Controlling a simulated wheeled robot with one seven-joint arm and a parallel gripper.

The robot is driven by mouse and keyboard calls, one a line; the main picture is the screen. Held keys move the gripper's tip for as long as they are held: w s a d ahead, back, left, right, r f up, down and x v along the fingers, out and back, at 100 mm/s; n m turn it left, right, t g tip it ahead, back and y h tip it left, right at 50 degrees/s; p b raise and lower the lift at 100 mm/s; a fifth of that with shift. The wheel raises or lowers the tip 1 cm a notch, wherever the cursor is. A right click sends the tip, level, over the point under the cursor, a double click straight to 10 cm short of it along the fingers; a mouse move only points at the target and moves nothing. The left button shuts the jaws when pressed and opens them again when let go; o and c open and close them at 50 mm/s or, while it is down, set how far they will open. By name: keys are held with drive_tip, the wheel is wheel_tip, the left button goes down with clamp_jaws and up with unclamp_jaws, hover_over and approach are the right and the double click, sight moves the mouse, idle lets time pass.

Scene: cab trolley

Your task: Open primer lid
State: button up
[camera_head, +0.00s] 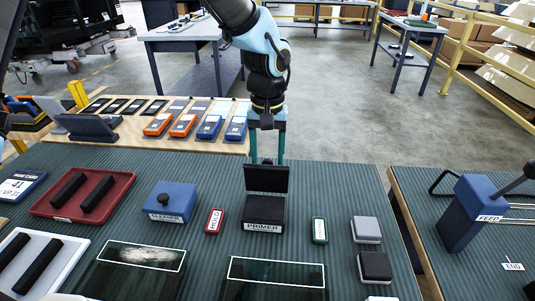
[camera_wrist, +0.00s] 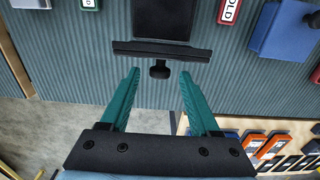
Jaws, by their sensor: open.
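The black primer box (camera_head: 264,218), with a white PRIMER label on its front, stands on the ribbed grey-green mat. Its black lid (camera_head: 266,179) stands up at the back edge, so the box is open. In the wrist view the lid (camera_wrist: 160,50) shows nearly edge-on, with a dark knob (camera_wrist: 160,71) on its near side. My gripper (camera_wrist: 159,74) is open, its teal fingertips either side of the knob with gaps between.
A blue CLEANER box (camera_head: 170,203) and a red HOLD tag (camera_head: 214,221) stand left of the primer box. A green tag (camera_head: 319,231) and small blocks (camera_head: 366,230) are to its right. Behind is a wooden bench (camera_head: 200,140) with several handheld devices.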

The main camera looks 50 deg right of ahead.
drive_tip(key=shift+f, duration=0.65)
clamp_jaws()
idle(1.0)
